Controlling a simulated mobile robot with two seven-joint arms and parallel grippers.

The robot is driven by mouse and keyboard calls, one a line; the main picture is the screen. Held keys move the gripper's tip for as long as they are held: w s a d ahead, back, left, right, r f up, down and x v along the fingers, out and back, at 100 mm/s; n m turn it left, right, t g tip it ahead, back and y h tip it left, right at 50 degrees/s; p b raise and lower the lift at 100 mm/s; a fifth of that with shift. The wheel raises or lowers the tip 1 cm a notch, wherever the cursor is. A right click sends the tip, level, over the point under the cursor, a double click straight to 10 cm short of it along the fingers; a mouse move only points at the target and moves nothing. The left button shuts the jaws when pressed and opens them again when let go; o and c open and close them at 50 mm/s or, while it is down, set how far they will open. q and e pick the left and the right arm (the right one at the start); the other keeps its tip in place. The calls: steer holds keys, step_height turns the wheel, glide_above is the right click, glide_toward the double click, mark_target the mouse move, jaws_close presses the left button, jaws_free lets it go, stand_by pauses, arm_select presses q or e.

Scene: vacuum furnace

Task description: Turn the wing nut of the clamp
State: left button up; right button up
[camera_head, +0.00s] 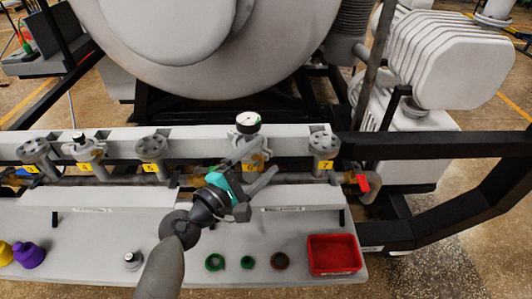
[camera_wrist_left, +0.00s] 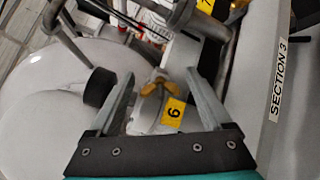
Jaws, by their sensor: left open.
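My left gripper (camera_head: 265,158) reaches in from the front over the station marked 6. Its two fingers are open and spread apart. In the left wrist view, the brass-yellow wing nut (camera_wrist_left: 156,84) of the clamp lies between the finger lines, beyond the fingertips as seen from the camera. I see no contact between the fingers and the nut. The pale clamp body (camera_wrist_left: 144,115) is below it, beside the yellow label 6 (camera_wrist_left: 174,111). In the head view, my gripper largely hides this clamp. My right gripper is not in view.
A dial gauge (camera_head: 248,122) stands just behind my left gripper. Grey flanged fittings 5 (camera_head: 151,146) and 7 (camera_head: 324,141) flank the station. A red tray (camera_head: 333,255), green rings (camera_head: 215,262) and a brown ring (camera_head: 280,261) lie on the shelf. A red-handled valve (camera_head: 362,183) is right.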

arm_select(q)
steer(key=shift+x, duration=0.85)
jaws_close()
